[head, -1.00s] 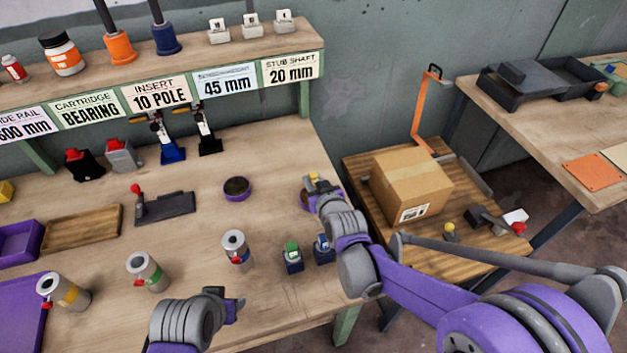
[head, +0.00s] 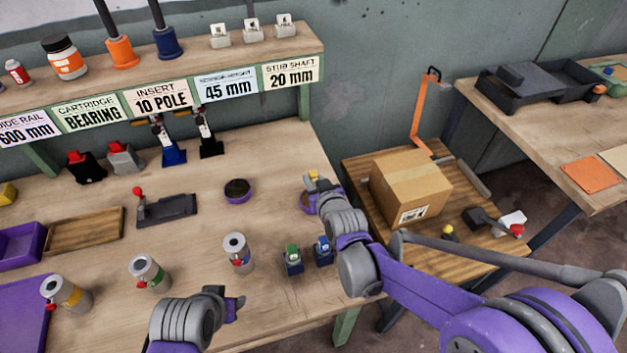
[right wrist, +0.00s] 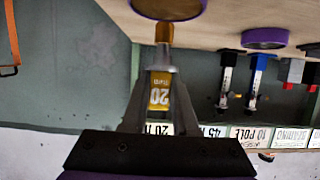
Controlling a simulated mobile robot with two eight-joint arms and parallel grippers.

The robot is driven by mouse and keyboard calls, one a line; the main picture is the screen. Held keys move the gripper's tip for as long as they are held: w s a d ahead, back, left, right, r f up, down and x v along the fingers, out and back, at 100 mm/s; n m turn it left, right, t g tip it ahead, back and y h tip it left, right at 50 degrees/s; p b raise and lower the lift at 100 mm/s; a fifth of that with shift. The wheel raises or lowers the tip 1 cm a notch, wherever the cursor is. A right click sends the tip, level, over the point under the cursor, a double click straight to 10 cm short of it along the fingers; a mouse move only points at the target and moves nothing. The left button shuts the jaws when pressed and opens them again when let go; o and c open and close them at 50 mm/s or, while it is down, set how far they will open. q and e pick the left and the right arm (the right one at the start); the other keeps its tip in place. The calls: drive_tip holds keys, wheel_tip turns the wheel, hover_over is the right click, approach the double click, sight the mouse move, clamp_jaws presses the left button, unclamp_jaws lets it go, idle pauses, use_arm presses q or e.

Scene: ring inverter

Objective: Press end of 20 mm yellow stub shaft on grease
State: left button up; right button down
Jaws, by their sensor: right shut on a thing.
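My right gripper (head: 313,183) is shut on the yellow 20 mm stub shaft (right wrist: 160,90), at the right end of the bench. The yellow body, marked 20, sits between the fingers in the right wrist view. Its narrow brass-coloured end (right wrist: 164,32) points at a round purple-rimmed dish (right wrist: 168,8) and meets its edge in the picture; I cannot tell whether they touch. In the head view my gripper partly hides this dish (head: 306,203). A second purple-rimmed dish with a dark surface (head: 237,190) stands to its left. My left gripper (head: 232,300) is low over the front of the bench; its jaw gap is unclear.
Blue and green small blocks (head: 292,262) and several metal cans (head: 238,253) stand along the bench front. A black fixture (head: 166,208) lies left of the second dish. A cardboard box (head: 411,187) rests on the lower side table. The bench middle is mostly clear.

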use_arm(q)
drive_tip(key=shift+w+r+p, duration=0.25)
drive_tip(key=shift+r+p, duration=0.55)
drive_tip(key=shift+r, duration=0.2)
drive_tip(key=shift+w+r+p, duration=0.25)
drive_tip(key=shift+r+p, duration=0.5)
drive_tip(key=shift+r, duration=0.25)
use_arm(e)
drive_tip(key=shift+r, duration=2.65)
drive_tip(key=shift+r, duration=0.15)
use_arm(q)
wheel_tip(320, 180, up, 5)
drive_tip(key=w+p, duration=0.2)
drive_tip(key=p, duration=0.2)
use_arm(e)
wheel_tip(320, 180, up, 8)
use_arm(q)
drive_tip(key=f+b, duration=0.1)
drive_tip(key=s+f+b, duration=0.1)
drive_tip(key=f+b, duration=0.1)
drive_tip(key=shift+s+f, duration=0.35)
drive_tip(key=shift+f, duration=0.05)
use_arm(e)
drive_tip(key=s+d+f+m+h, duration=0.3)
drive_tip(key=d+f+h, duration=0.1)
drive_tip(key=d+f, duration=1.2)
drive_tip(key=shift+d+f+m+t, duration=0.3)
drive_tip(key=shift+d+t, duration=0.1)
drive_tip(key=shift+d, duration=0.45)
